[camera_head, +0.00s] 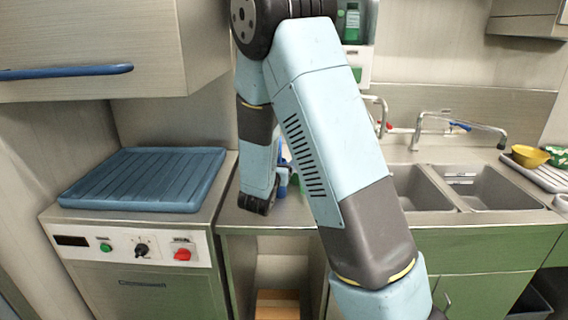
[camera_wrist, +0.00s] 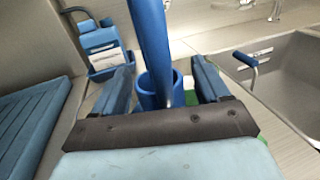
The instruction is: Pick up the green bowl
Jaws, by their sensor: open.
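A green bowl (camera_head: 558,156) sits at the far right edge of the head view, partly cut off, beside a yellow bowl (camera_head: 530,156) on the drainer. My gripper (camera_wrist: 162,72) is open in the wrist view, its two blue fingers apart. A blue cup-like holder with a thick blue upright handle (camera_wrist: 150,45) shows between and beyond the fingers; I cannot tell if they touch it. Something green shows low beside the holder, mostly hidden. In the head view my arm hides most of the gripper, which is over the counter left of the sinks, far from the green bowl.
Two sink basins (camera_head: 482,188) with taps lie between my arm and the drainer (camera_head: 546,175). A blue ridged lid (camera_head: 145,178) covers the machine at left. A blue-and-white bottle or dispenser (camera_wrist: 100,45) stands at the back in the wrist view. A cabinet overhangs upper left.

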